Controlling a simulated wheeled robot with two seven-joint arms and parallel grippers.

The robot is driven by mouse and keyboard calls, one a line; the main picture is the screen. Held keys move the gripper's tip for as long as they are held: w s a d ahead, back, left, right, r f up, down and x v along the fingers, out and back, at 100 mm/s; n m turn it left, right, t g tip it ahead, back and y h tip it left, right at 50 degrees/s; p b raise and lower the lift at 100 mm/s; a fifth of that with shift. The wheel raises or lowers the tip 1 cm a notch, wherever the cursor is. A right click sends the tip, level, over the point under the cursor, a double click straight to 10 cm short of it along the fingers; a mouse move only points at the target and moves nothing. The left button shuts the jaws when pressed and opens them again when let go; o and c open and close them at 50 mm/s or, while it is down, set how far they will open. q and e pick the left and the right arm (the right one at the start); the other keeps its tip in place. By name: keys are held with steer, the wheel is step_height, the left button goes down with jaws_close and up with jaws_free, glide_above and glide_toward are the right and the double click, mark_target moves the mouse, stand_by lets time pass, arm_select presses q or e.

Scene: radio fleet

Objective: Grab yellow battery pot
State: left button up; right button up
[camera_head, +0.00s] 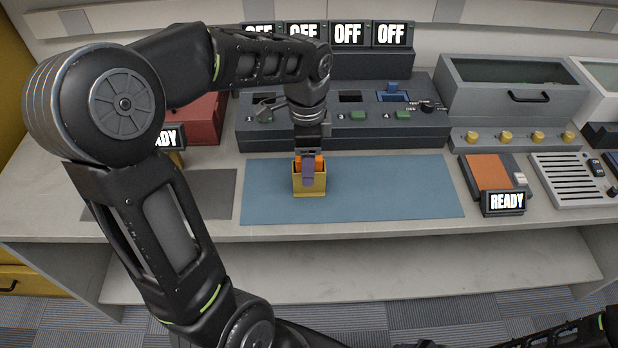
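The yellow battery pot (310,189) stands upright on the blue mat (390,190), near the middle of the bench. Something orange shows at its top, and a purple-grey piece overlaps its front. I cannot tell whether these are batteries or parts of the gripper. My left gripper (309,160) points down right at the pot's top, and its fingertips are mostly hidden there. I cannot tell whether it grips the pot. Only a dark link of my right arm shows at the lower right; its gripper is out of view.
A dark console (350,115) with slots and green buttons stands behind the mat, with OFF signs (347,34) above. An orange-topped device with a READY sign (505,202) lies right of the mat. A red box (200,120) stands behind my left arm. The mat's right half is clear.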

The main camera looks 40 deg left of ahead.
arm_select(q)
steer(key=shift+f, duration=0.5)
steer(key=f, duration=0.5)
steer(key=shift+w+f+p, duration=0.1)
steer(key=shift+w+p, duration=0.2)
steer(key=shift+c, duration=0.4)
jaws_close()
